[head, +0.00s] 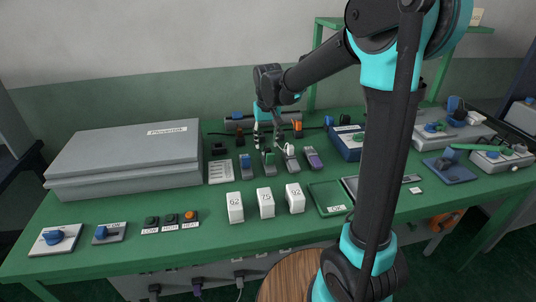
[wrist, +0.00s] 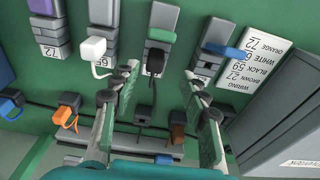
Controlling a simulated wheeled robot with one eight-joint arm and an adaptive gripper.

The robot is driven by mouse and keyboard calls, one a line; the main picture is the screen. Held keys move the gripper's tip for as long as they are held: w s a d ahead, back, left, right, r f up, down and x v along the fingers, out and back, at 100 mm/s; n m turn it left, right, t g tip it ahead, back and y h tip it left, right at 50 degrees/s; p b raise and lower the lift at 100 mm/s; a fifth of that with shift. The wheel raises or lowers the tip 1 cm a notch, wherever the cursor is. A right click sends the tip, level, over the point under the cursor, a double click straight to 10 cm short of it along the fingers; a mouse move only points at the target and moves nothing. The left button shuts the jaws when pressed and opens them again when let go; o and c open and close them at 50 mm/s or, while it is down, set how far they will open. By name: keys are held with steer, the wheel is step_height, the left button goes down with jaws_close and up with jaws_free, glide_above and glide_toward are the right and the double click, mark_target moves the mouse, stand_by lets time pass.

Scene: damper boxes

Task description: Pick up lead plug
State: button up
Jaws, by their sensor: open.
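My gripper (wrist: 160,74) is open, its two fingers spread apart and pointing at the row of terminal blocks. A black lead plug (wrist: 155,62) sits at the near end of the green-topped block (wrist: 158,22), between the fingers and apart from both. A dark lead runs from it toward the gripper. A white plug (wrist: 93,48) is at the neighbouring block, left of the left finger.
A wiring card (wrist: 257,57) lies right of the blocks beside a large grey case (head: 125,158). A purple-topped block (head: 313,158) stands at the row's right end. White boxes (head: 266,203) stand in front on the green table (head: 150,262). A grey bar (head: 240,121) lies behind.

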mark_target(268, 149)
steer(key=f, duration=0.5)
steer(key=shift+w+d, duration=0.3)
steer(key=shift+w, duration=0.05)
steer(key=c, duration=1)
